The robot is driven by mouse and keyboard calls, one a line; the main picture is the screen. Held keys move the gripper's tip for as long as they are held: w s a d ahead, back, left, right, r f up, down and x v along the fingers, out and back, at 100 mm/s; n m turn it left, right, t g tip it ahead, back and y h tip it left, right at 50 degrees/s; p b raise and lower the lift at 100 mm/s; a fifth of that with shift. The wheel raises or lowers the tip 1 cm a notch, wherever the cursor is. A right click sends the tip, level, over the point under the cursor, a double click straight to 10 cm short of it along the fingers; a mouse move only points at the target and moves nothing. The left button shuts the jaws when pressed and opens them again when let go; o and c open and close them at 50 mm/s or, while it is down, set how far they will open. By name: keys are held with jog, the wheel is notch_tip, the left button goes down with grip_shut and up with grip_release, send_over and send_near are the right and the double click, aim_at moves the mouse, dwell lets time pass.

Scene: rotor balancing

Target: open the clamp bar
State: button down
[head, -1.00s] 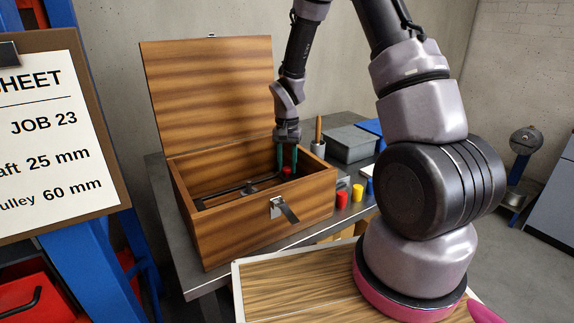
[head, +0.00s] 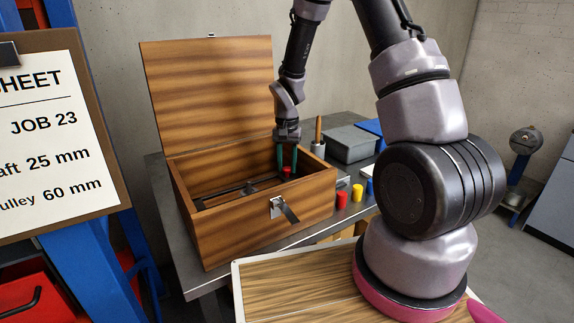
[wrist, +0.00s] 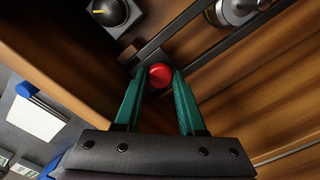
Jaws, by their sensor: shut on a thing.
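The red knob (head: 287,170) sits inside the open wooden box, near its right end. It also shows in the wrist view (wrist: 160,75), between my fingertips. A dark clamp bar (wrist: 215,45) runs from beside the knob toward the upper right of the wrist view. In the head view the dark bar (head: 225,192) lies low along the box; how far it is raised is hard to tell. My gripper (head: 287,164) points down into the box, its green fingers shut on the red knob. The fingers (wrist: 160,80) hide part of what lies under the knob.
The wooden box (head: 240,232) stands on a grey bench, lid (head: 208,95) up behind it, latch (head: 284,208) in front. Its walls are close around my gripper. Red (head: 342,199), yellow (head: 357,192) and blue pegs stand right of it. A grey box (head: 350,143) is behind them.

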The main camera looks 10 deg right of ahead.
jog(key=shift+r, duration=0.1)
jog(key=shift+a+r+h, duration=0.25)
jog(key=shift+r+h, duration=0.05)
jog(key=shift+r, duration=0.4)
jog(key=s+a+r+t+h, duration=0.1)
jog(key=s+a+r+h, duration=0.15)
jog(key=a+r, duration=0.4)
jog(key=s+a+r+t+h, duration=0.1)
jog(key=a+r+t+h, duration=0.2)
jog(key=r, duration=0.7)
jog(key=s+a+r+h, duration=0.3)
jog(key=a, duration=0.6)
jog(key=s+a+r+h, duration=0.3)
jog(key=a, duration=0.6)
jog(key=shift+r, duration=0.4)
jog(key=shift+d, duration=0.1)
